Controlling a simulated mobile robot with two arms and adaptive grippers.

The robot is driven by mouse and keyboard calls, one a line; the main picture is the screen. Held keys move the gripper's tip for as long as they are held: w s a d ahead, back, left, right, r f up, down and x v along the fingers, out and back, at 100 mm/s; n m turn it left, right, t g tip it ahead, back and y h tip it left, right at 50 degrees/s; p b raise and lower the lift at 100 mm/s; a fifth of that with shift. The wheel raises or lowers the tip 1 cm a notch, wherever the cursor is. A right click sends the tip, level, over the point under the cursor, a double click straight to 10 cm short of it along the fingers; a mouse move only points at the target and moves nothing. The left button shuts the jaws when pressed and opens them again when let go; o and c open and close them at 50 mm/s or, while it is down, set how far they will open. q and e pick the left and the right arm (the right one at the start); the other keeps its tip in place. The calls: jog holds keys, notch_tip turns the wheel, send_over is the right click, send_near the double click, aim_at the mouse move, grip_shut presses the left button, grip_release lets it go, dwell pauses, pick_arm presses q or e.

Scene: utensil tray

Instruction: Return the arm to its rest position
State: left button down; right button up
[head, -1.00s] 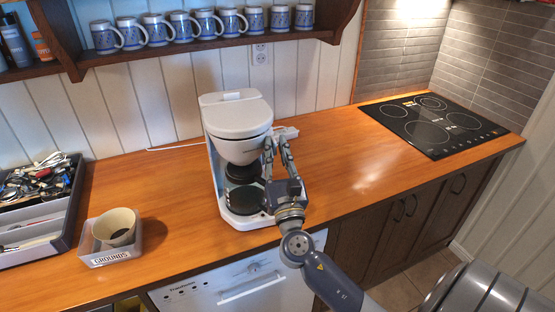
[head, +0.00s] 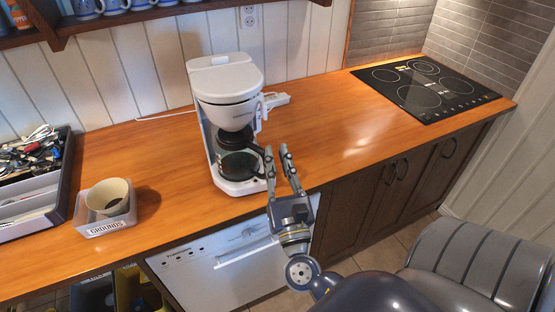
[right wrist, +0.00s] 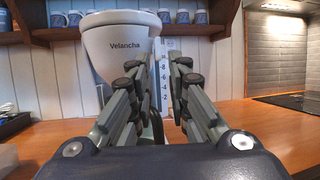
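My right gripper (head: 276,152) is in front of the coffee maker's right side, near the counter's front edge. Its two fingers point away from me with a clear gap and nothing between them, as the right wrist view (right wrist: 155,70) also shows. The white coffee maker (head: 226,82) stands upright on the counter, with a glass carafe (head: 241,163) in its lower bay. In the right wrist view, its white head (right wrist: 122,42) and numbered level scale (right wrist: 164,82) show beyond the fingers. My left gripper is out of view.
A grey grounds bin (head: 104,224) holding a beige cup-shaped filter (head: 108,196) sits left on the wooden counter (head: 165,160). A utensil tray (head: 66,190) is at far left. The black cooktop (head: 425,88) is at right, with clear counter before it.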

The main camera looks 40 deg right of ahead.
jog(key=shift+d, duration=0.1)
dwell(0.3)
jog(key=s+d+f+m+g, duration=0.1)
jog(key=s+f+m+g, duration=0.1)
jog(key=f+m+g, duration=0.4)
jog(key=s+d+f+m+g+y, duration=0.1)
jog(key=s+d+f+m+g, duration=0.2)
jog(key=m, duration=0.4)
jog(key=s+f+m+g, duration=0.2)
jog(key=f+m, duration=0.4)
jog(key=m, duration=0.1)
jog(key=s+a+f+m+g+y, duration=0.3)
jog(key=s+a+f+m+y, duration=0.15)
jog(key=a, duration=0.35)
jog(key=s+a+f+m+g+y, duration=0.35)
jog(key=s+a+y, duration=0.2)
jog(key=a, duration=0.25)
notch_tip(320, 180, down, 29)
jog(key=s+b, duration=0.1)
jog(key=s, duration=0.2)
jog(key=s+d+f+g+h+b, duration=0.1)
jog(key=s+d+f+g, duration=0.1)
jog(key=s+f, duration=1.3)
jog(key=shift+s+d+f, duration=0.4)
jog(key=shift+d+f, duration=0.1)
jog(key=shift+f, duration=0.1)
